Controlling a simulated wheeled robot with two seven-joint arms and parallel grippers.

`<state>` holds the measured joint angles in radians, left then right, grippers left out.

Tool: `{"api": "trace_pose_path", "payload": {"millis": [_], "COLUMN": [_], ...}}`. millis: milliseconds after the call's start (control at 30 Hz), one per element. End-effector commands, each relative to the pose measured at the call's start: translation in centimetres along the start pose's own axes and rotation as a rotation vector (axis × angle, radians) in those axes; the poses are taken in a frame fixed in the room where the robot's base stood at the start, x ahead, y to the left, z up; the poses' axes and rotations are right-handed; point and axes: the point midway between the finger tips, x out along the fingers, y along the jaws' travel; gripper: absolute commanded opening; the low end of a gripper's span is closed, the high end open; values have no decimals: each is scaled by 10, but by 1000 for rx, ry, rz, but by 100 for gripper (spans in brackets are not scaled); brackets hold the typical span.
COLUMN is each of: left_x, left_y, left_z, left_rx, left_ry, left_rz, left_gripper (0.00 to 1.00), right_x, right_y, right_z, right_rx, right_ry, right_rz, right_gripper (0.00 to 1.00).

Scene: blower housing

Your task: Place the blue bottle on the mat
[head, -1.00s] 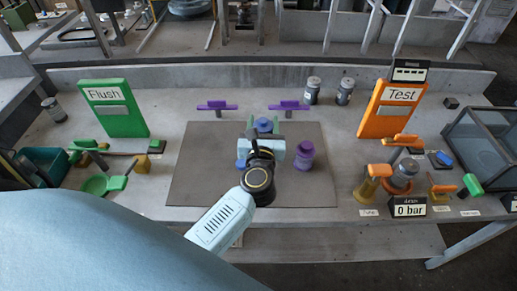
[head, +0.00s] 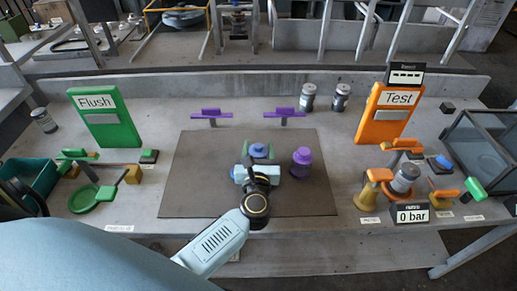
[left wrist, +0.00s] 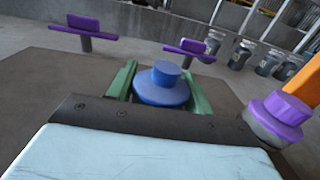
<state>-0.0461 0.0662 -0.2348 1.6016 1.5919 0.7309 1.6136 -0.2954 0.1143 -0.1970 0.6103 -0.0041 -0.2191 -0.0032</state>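The blue bottle (head: 258,150) is upright over the middle of the dark brown mat (head: 190,185). My left gripper (head: 258,154) is shut on it, with a green finger on either side. The left wrist view also shows the bottle (left wrist: 163,85) between the green fingers, close against both. The gripper body hides its lower part, so I cannot tell whether its base touches the mat. A purple bottle (head: 301,162) stands on the mat just right of the gripper; it also shows in the left wrist view (left wrist: 278,115). My right gripper is not in view.
Two purple-handled valves (head: 285,115) stand behind the mat. A green Flush panel (head: 105,116) is at left and an orange Test panel (head: 388,115) at right. Orange-topped parts and a gauge (head: 411,214) stand right of the mat. The mat's left part is clear.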

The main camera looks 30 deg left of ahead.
Motion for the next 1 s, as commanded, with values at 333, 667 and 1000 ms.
{"api": "trace_pose_path", "payload": {"millis": [333, 667, 1000], "left_x": [0, -28, -99], "left_y": [0, 0, 0], "left_z": [0, 2, 2], "left_rx": [0, -1, 1], "left_ry": [0, 5, 3], "left_rz": [0, -1, 0], "left_gripper": [69, 69, 69], "right_x": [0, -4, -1], "right_y": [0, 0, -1], "right_z": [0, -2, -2], "right_rx": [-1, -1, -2], "right_ry": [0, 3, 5], "right_rz": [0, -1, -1], "right_gripper": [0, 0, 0]}}
